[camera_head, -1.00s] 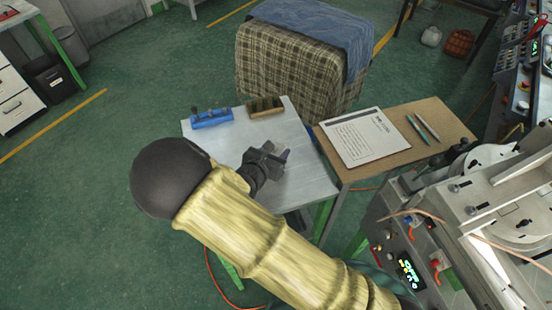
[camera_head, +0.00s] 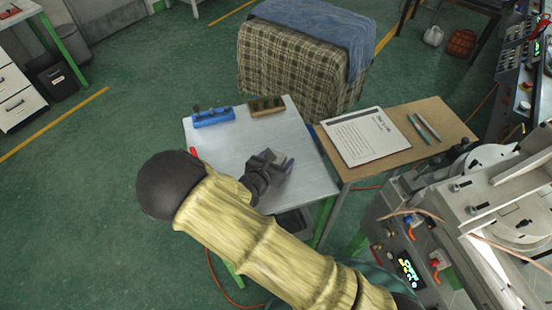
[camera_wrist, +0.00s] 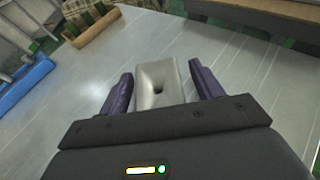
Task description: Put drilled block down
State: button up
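The drilled block (camera_wrist: 160,84) is a pale grey metal block with a dark hole in its upper face. In the wrist view it sits between the two purple fingers of my gripper (camera_wrist: 161,86), with narrow gaps on its sides, so the gripper looks open around it. The block appears to rest on the light metal table (camera_wrist: 245,75). In the head view my gripper (camera_head: 277,162) is low over the middle of this table (camera_head: 225,150), and the block can hardly be made out between the fingers.
A blue holder (camera_head: 213,117) and a brown wooden holder (camera_head: 265,105) stand at the table's far edge. A small red item (camera_head: 193,152) is at the left edge. A wooden side table (camera_head: 445,115) with a paper sheet (camera_head: 360,136) and pens adjoins on the right. A machine (camera_head: 480,200) stands farther right.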

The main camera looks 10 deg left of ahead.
jog(key=shift+r, duration=0.15)
jog(key=shift+s+a+r, duration=0.1)
jog(key=shift+s, duration=0.05)
jog(key=b+v, duration=0.1)
jog(key=v, duration=1)
jog(key=shift+s+r, duration=0.1)
jog(key=shift+s, duration=0.3)
jog(key=shift+w, duration=0.1)
